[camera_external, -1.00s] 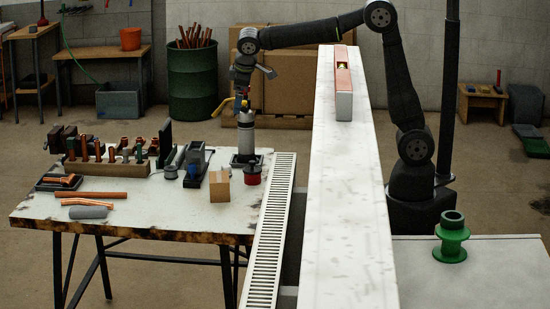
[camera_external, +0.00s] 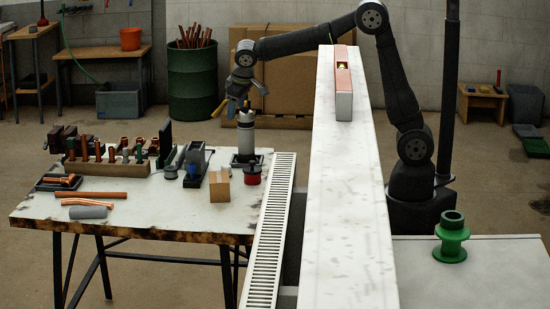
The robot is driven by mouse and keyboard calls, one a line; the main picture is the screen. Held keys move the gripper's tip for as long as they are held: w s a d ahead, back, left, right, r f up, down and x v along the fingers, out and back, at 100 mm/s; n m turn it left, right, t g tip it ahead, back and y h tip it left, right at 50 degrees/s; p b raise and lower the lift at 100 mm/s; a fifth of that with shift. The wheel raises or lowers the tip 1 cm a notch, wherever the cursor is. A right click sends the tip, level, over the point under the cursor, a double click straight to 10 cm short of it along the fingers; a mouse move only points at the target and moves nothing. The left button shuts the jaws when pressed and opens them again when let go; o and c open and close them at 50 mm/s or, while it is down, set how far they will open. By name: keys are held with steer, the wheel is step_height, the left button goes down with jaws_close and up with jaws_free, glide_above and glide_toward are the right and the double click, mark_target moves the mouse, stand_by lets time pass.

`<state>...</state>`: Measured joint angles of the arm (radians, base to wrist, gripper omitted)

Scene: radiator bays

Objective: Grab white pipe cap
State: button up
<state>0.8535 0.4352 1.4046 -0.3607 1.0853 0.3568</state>
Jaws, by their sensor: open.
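I cannot clearly pick out a white pipe cap in this view; it may be too small or hidden among the items on the workbench (camera_external: 150,215). My gripper (camera_external: 243,98) is open and points down above the back right of that bench. It is just over the top of a silver canister torch (camera_external: 246,138), and overlaps its upper fittings in the picture. I cannot tell whether it touches them. Nothing is visibly held.
A wooden rack (camera_external: 105,168) with several copper fittings stands at the bench's back left. A cardboard box (camera_external: 219,185) and a red tin (camera_external: 252,174) stand near the canister. A long white wall top (camera_external: 345,210) runs between the bench and my base. Bare bench lies front centre.

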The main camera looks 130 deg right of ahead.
steer(key=s+d+f+m, duration=0.3)
steer(key=d+f+m, duration=0.1)
steer(key=f+m, duration=0.4)
steer(key=n, duration=0.1)
glide_toward(226, 166)
steer(key=x, duration=0.5)
steer(key=shift+s+d, duration=0.25)
steer(key=shift+s, duration=0.1)
steer(key=shift+w+a+x, duration=0.15)
steer(key=shift+x, duration=1.1)
steer(key=shift+w+a+x, duration=0.1)
steer(key=shift+w+x, duration=0.05)
steer(key=shift+x, duration=1.1)
steer(key=shift+f, duration=0.15)
steer(key=c, duration=1.1)
